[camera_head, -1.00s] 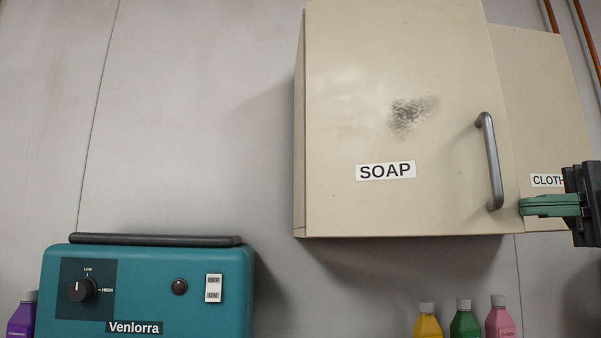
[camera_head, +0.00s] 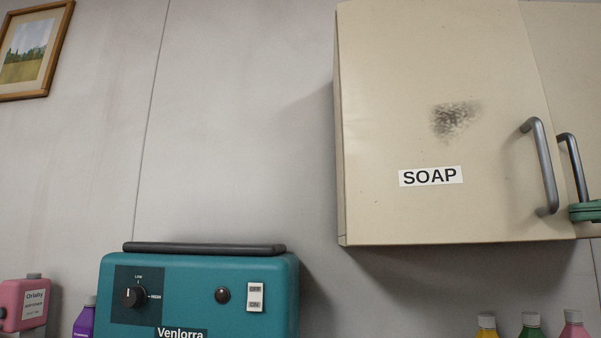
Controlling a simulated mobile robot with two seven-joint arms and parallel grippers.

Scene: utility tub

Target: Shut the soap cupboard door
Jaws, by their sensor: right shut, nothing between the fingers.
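The soap cupboard door (camera_head: 400,110) is a cream panel with a SOAP label, a dark smudge and a grey bar handle (camera_head: 541,168) near its right edge. The door looks flush or nearly flush with the cupboard front; I cannot tell whether a thin gap is left. My right gripper (camera_head: 575,212) shows only its green fingers at the right picture edge. They are shut and empty, just right of the soap handle; whether they touch the door is unclear. My left gripper is not in view.
A neighbouring cream cupboard door (camera_head: 565,60) with a dark handle (camera_head: 573,168) adjoins on the right. Below are a teal Venlorra machine (camera_head: 200,290) and several bottles, including a green one (camera_head: 531,327). The wall left of the cupboard is clear except for a framed picture (camera_head: 32,50).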

